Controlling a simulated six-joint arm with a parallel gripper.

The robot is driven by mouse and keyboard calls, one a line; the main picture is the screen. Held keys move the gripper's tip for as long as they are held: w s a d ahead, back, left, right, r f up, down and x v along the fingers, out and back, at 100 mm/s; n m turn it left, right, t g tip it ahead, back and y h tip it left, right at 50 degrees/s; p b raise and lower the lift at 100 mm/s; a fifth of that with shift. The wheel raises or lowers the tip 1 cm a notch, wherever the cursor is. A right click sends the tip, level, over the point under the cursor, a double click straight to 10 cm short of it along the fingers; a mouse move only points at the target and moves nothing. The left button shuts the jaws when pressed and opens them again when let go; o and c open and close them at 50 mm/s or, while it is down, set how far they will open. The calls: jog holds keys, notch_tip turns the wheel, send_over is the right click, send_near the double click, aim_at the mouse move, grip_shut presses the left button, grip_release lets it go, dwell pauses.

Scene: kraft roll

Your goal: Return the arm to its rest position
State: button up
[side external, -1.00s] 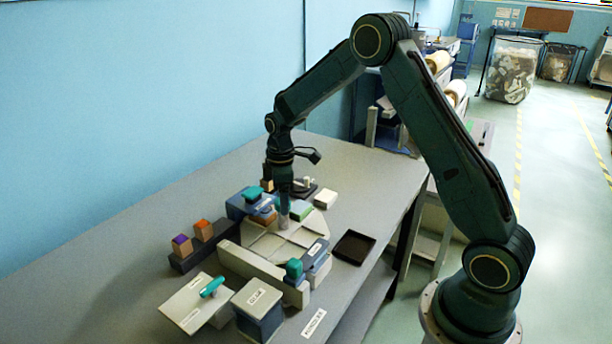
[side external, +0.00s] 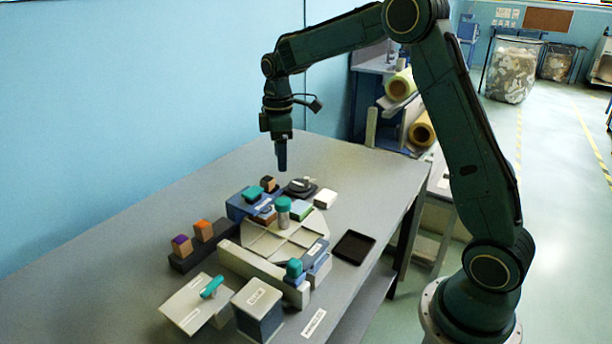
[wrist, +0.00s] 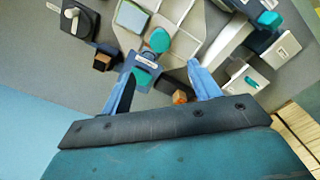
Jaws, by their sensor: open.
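My gripper (side external: 281,165) hangs above the far part of the table, pointing down, clear of everything below it. In the wrist view its two blue fingers (wrist: 160,90) are spread apart with nothing held between them. The arm rises from its base at the right and bends over the table (side external: 375,185). Below and a little right of the gripper, a teal-capped cylinder (side external: 284,212) stands upright on the pale divided tray (side external: 250,240).
A blue block with a teal top (side external: 250,200) and a dark device with a knob (side external: 300,187) stand near the gripper. A rack with orange and purple blocks (side external: 190,250) is at left. A black tray (side external: 353,247) lies at right. Air around the gripper is free.

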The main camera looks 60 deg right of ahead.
jog(key=shift+r, duration=0.55)
jog(key=s+a+r+m+t, duration=0.1)
jog(key=s+a+r+m, duration=0.15)
jog(key=s+r, duration=0.35)
jog(key=s+a+r+m+t, duration=0.1)
jog(key=s+a+r+t, duration=0.1)
jog(key=s+a+r, duration=0.35)
jog(key=s+a+f+m+t, duration=0.1)
jog(key=s+f+m, duration=0.1)
jog(key=s, duration=0.7)
jog(key=s+a+f+m+t, duration=0.1)
jog(key=s+f+m, duration=0.1)
jog(key=s, duration=0.7)
jog(key=shift+s+m+t, duration=0.3)
jog(key=shift+s+m, duration=0.05)
jog(key=shift+m, duration=0.2)
